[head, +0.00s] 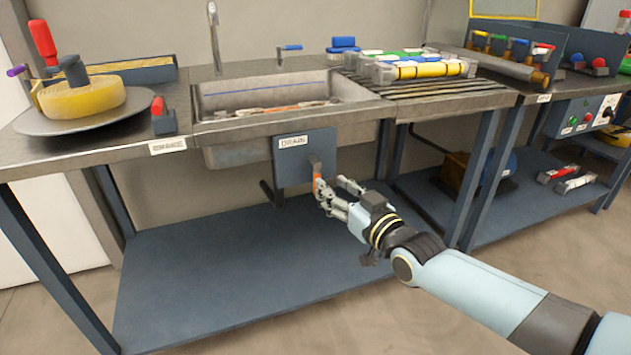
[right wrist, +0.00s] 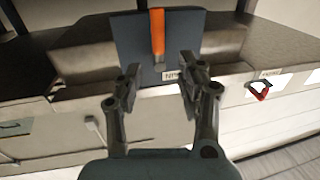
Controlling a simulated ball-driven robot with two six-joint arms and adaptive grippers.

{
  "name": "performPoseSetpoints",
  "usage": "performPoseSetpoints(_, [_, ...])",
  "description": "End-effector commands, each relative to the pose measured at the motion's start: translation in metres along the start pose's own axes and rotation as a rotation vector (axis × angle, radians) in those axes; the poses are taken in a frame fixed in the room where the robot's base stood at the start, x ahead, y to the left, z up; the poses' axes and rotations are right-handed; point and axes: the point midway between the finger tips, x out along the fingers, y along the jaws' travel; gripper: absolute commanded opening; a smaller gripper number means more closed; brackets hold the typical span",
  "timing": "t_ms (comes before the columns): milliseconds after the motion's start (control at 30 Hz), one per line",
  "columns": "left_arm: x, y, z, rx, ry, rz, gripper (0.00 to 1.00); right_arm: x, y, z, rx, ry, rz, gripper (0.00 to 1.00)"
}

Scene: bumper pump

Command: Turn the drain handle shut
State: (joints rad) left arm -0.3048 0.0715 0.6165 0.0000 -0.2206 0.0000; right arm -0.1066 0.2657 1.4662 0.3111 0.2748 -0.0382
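The drain handle is a lever with an orange grip (head: 317,184), hanging about straight down on the blue-grey DRAIN panel (head: 293,165) under the sink's front edge. The right wrist view shows the orange grip (right wrist: 157,30) upside down against the panel (right wrist: 128,42). My right gripper (head: 337,190) is at the handle, coming from the right. In the right wrist view its fingers (right wrist: 158,78) are spread, with the handle in line with the gap between them and no clear contact. My left gripper is out of view.
The steel sink (head: 270,97) is above the panel, with items in its basin. A blue lower shelf (head: 230,265) lies below, mostly clear. A red triangular handle (right wrist: 262,90) shows in the right wrist view.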

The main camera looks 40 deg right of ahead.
Motion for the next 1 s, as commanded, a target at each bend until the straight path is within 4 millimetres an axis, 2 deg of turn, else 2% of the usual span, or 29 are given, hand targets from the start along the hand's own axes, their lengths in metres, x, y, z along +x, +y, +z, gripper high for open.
performPoseSetpoints(100, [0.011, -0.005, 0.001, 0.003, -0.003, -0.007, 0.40, 0.025, 0.000, 0.004, 0.001, 0.000, 0.001, 0.39])
performPoseSetpoints(300, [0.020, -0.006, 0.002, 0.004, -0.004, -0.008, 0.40, 0.052, 0.000, 0.003, 0.000, -0.002, 0.000, 0.39])
performPoseSetpoints(467, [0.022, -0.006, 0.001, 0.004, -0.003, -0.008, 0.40, 0.060, 0.000, 0.002, 0.001, -0.003, 0.000, 0.39])
performPoseSetpoints(700, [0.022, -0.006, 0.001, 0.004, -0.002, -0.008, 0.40, 0.061, 0.000, 0.001, 0.001, -0.002, 0.000, 0.39])
performPoseSetpoints(1000, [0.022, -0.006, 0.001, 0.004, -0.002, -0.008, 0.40, 0.061, 0.000, 0.001, 0.001, -0.002, 0.000, 0.00])
